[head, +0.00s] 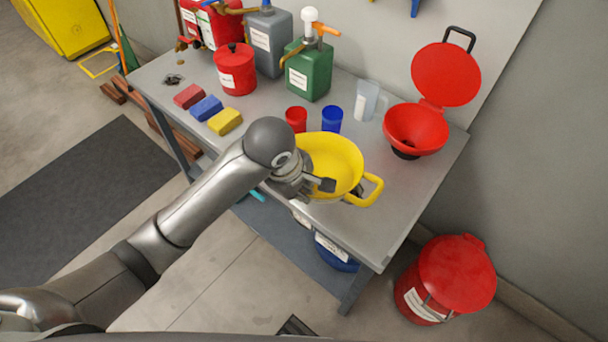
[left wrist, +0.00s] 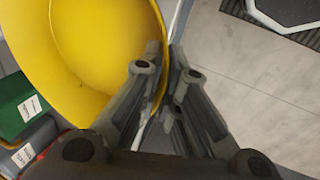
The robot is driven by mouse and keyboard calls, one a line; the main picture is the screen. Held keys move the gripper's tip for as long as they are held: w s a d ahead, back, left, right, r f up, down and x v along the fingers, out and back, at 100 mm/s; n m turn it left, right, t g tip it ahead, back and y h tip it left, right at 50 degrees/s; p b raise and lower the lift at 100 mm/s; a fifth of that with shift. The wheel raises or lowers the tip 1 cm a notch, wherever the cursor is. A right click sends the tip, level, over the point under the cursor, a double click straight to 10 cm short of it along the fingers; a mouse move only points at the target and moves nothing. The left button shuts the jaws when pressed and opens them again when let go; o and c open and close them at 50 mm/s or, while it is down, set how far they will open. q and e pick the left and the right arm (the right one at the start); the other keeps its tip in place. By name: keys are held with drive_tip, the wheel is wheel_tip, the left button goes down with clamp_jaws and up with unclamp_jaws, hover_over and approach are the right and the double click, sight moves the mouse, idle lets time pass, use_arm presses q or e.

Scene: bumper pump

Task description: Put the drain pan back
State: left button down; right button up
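The drain pan (head: 335,157) is a round yellow pan with a loop handle on its right side, at the front edge of the grey workbench (head: 410,190). My left gripper (head: 318,188) is at the pan's near rim. In the left wrist view, the yellow pan (left wrist: 95,45) fills the upper left. There my left gripper (left wrist: 166,55) has one finger inside the pan and one outside, close together with the rim between them. I cannot tell whether the pan rests on the bench or hangs just above it. My right gripper is not in view.
Red cup (head: 296,119) and blue cup (head: 331,118) stand just behind the pan. A clear jug (head: 366,100) and a red funnel (head: 416,128) stand at the right. Colored blocks (head: 207,108) lie at left. A red bin (head: 455,275) stands on the floor at right.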

use_arm(q)
drive_tip(key=w+f, duration=0.1)
drive_tip(key=w, duration=0.1)
drive_tip(key=w+f, duration=0.2)
drive_tip(key=w, duration=0.1)
drive_tip(key=shift+w+a+p, duration=0.3)
drive_tip(key=shift+a+p, duration=0.1)
drive_tip(key=w+f, duration=0.3)
drive_tip(key=shift+a+f, duration=0.1)
drive_tip(key=shift+f, duration=0.2)
drive_tip(key=shift+w+f, duration=0.6)
drive_tip(key=shift+f, duration=0.05)
wheel_tip(320, 180, down, 3)
drive_tip(key=shift+f+p, duration=0.1)
drive_tip(key=shift+p, duration=0.25)
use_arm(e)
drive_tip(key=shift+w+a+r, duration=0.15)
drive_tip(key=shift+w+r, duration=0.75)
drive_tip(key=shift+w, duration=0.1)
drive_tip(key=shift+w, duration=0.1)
use_arm(q)
drive_tip(key=c, duration=2.1)
unclamp_jaws()
drive_tip(key=o, duration=0.5)
drive_tip(key=shift+a, duration=0.1)
drive_tip(key=shift+c, duration=0.2)
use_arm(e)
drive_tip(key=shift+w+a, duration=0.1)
